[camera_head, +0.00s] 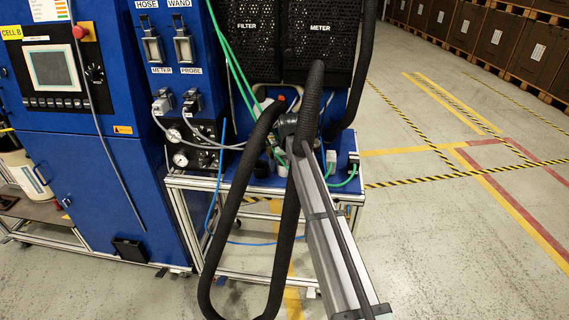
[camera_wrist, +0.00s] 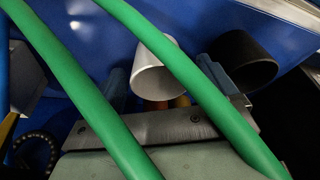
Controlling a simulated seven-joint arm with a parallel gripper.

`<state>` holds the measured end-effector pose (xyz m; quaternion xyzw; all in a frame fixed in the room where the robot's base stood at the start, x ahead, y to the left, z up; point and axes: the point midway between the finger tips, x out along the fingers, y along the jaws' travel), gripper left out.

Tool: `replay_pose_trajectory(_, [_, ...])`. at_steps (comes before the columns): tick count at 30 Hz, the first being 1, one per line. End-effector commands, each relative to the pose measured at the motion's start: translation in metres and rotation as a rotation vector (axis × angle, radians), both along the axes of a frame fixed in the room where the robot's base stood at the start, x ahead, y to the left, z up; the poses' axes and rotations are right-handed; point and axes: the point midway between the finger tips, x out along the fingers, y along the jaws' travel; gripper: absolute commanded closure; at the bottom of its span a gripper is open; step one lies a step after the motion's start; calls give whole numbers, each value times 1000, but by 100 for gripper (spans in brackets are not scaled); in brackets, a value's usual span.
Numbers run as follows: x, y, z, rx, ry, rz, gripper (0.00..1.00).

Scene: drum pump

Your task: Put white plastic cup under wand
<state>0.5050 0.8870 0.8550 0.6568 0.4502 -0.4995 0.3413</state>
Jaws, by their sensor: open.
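In the wrist view a white plastic cup (camera_wrist: 150,52) stands against a blue surface, its open end facing the camera. My gripper (camera_wrist: 165,84) is open, with one bluish finger on each side of the cup. I cannot tell whether the fingers touch it. Two green hoses (camera_wrist: 165,45) cross in front of the gripper and partly cover the cup and the right finger. I cannot make out the wand clearly.
A black cylindrical cup (camera_wrist: 243,62) stands close to the right of the white cup. In the head view thick black hoses (camera_head: 235,205) loop in front of the blue bench (camera_head: 235,183). A blue cabinet (camera_head: 92,180) stands left.

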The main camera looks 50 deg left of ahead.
Motion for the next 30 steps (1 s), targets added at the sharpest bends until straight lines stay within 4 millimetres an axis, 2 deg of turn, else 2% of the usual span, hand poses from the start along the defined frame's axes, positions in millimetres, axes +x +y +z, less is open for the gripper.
replay_pose_trajectory(4, [0,0,2,0,0,0,13])
replay_pose_trajectory(8, [-1,-2,12,2,-1,0,13])
replay_pose_trajectory(21, [-8,-22,86,2,-1,0,13])
replay_pose_trajectory(25, [-10,-26,103,2,-1,0,13])
replay_pose_trajectory(30, [-11,-29,115,0,0,0,11])
